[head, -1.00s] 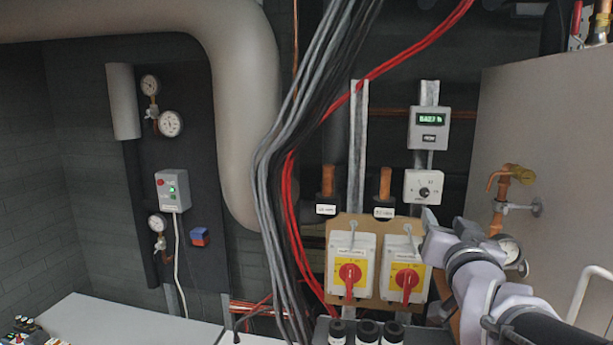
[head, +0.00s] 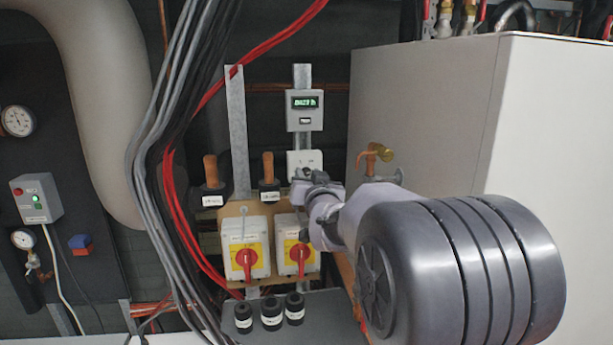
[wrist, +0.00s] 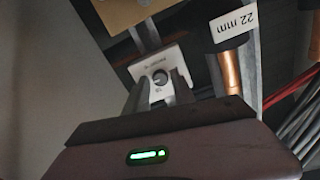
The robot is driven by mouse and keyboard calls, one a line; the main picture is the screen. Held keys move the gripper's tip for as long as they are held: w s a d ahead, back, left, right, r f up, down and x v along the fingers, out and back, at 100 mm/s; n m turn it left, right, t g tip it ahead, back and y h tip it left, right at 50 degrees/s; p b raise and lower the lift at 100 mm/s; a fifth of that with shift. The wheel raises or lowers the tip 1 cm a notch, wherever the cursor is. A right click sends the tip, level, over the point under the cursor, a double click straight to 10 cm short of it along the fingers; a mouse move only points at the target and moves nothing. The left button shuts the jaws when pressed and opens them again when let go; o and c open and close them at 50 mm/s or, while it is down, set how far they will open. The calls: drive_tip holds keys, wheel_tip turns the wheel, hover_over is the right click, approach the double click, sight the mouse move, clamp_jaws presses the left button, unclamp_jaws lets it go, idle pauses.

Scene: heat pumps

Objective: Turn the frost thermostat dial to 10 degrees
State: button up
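The frost thermostat is a small white box (head: 304,157) on the metal strip below a grey meter in the head view, its lower part hidden behind my gripper (head: 312,178). In the wrist view, upside down, the white thermostat face (wrist: 178,67) shows a round grey dial (wrist: 160,78). My gripper's two fingers (wrist: 157,92) are apart, one to each side of the dial, with the dial showing between their tips. I cannot tell whether they touch it. The dial's setting is too small to read.
Two yellow-and-red rotary switches (head: 245,262) sit below the thermostat. Copper pipe stubs (head: 210,172) stand to its left; one with a "22 mm" label (wrist: 234,25) is close in the wrist view. A large grey cabinet (head: 430,120) stands right. Red and grey cables (head: 160,130) hang left.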

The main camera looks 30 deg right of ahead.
clamp_jaws()
drive_tip(key=shift+f+b, duration=0.1)
drive_tip(key=shift+b, duration=0.4)
drive_tip(key=n+b, duration=0.3)
drive_tip(key=b, duration=0.1)
drive_tip(key=shift+f+b, duration=0.2)
drive_tip(key=shift+b, duration=0.15)
drive_tip(key=n+b, duration=0.4)
drive_tip(key=b, duration=0.1)
drive_tip(key=shift+n+b, duration=0.3)
drive_tip(key=shift+r+n+b, duration=0.15)
drive_tip(key=shift+n+b, duration=0.75)
drive_tip(key=shift+n, duration=0.1)
drive_tip(key=shift+r+n+b, duration=0.1)
drive_tip(key=shift+n+b, duration=0.75)
drive_tip(key=shift+n, duration=0.15)
drive_tip(key=shift+o, duration=2)
unclamp_jaws()
